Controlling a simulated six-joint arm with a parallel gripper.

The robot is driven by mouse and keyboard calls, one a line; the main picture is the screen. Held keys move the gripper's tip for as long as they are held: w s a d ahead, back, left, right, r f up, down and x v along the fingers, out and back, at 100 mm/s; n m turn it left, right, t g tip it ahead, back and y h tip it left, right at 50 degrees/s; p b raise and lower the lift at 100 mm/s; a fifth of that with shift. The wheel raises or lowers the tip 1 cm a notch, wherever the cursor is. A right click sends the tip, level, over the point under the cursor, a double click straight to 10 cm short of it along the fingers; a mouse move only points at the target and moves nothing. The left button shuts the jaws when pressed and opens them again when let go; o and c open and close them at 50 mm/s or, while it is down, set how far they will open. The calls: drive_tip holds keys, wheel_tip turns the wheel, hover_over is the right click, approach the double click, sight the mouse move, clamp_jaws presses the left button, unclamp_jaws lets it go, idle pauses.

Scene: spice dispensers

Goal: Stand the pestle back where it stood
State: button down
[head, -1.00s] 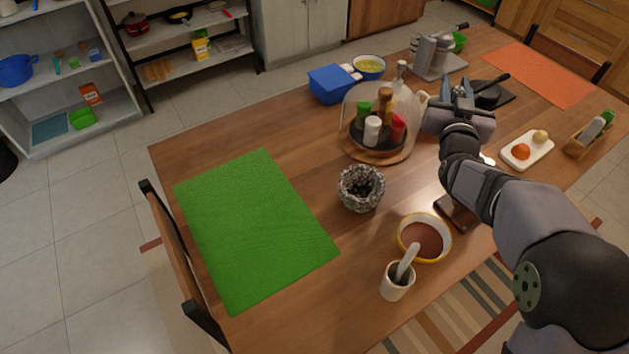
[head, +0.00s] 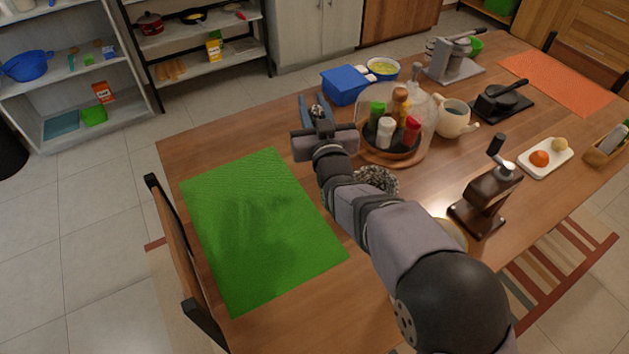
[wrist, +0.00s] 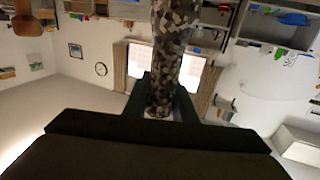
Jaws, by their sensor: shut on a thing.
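The pestle (wrist: 172,50) is a long grey, black and white speckled stone rod. It fills the upper middle of the wrist view, between the dark fingers. My gripper (head: 318,112) is shut on it and held up left of the glass dome in the head view, near the green mat's far right corner. Only a small speckled bit of the pestle shows there. The fingers of my gripper also show in the wrist view (wrist: 160,105). The speckled stone mortar (head: 377,179) stands on the table, partly hidden behind my arm.
A spice tray under a glass dome (head: 420,105) stands right of my gripper, with a blue box (head: 345,86) behind. A wooden grinder (head: 485,200) and teapot (head: 453,118) stand right. The green mat (head: 250,230) is bare. My arm hides the front bowl and white cup.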

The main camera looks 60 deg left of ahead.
drive_tip(key=shift+s, duration=0.2)
wheel_tip(320, 180, down, 10)
drive_tip(key=p, duration=0.1)
idle(0.7)
drive_tip(key=shift+f, duration=0.15)
drive_tip(key=c, duration=1.5)
unclamp_jaws()
drive_tip(key=shift+o, duration=0.2)
drive_tip(key=b+v, duration=0.1)
drive_tip(key=v, duration=1.1)
